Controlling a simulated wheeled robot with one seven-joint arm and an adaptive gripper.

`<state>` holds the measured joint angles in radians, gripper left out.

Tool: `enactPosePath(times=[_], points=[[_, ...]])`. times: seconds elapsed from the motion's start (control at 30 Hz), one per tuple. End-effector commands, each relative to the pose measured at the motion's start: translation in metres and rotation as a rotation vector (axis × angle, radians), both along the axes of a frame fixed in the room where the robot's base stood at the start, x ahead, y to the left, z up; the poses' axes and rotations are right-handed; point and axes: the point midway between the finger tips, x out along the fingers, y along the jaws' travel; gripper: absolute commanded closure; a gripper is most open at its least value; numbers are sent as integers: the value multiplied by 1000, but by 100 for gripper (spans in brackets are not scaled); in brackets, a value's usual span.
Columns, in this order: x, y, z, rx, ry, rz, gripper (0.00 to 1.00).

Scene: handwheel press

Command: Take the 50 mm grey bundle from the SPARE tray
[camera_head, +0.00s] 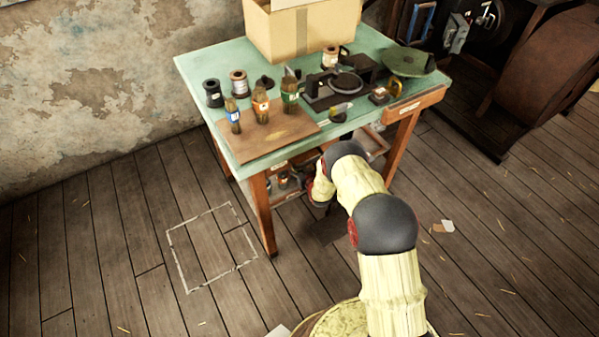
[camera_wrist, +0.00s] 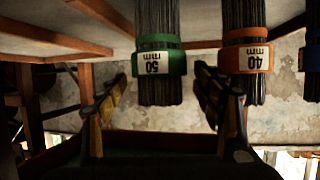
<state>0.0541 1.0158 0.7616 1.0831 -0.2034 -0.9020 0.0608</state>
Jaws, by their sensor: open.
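In the wrist view a grey bundle with a green band marked 50 mm (camera_wrist: 159,65) stands out between the two fingers of my gripper (camera_wrist: 161,82). The gripper is open, one finger on each side of that bundle in the picture; I see no clear contact and cannot tell the depth. A grey bundle with an orange band marked 40 mm (camera_wrist: 244,60) is just right of the right finger. In the head view my gripper is hidden under the table. No SPARE label is readable.
The green-topped table (camera_head: 180,62) has wooden legs and a lower shelf with small items. On top, a brown board (camera_head: 250,147) bears blue-, orange- and green-banded bundles, apart from those at my gripper. A blue-banded bundle (camera_wrist: 312,60) is cut off at the wrist view's right edge.

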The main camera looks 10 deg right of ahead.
Motion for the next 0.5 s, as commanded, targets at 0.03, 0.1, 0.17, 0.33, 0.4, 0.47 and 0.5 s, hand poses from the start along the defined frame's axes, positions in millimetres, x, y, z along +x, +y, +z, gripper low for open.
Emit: enactPosePath(times=[0.03,0.1,0.17,0.33,0.4,0.47,0.5], points=[[0,0,1,0,0,0,33],[0,0,1,0,0,0,36],[0,0,0,0,0,0,40],[0,0,0,0,0,0,49],[0,0,0,0,0,0,53],[-1,0,0,0,0,0,57],[-1,0,0,0,0,0,59]])
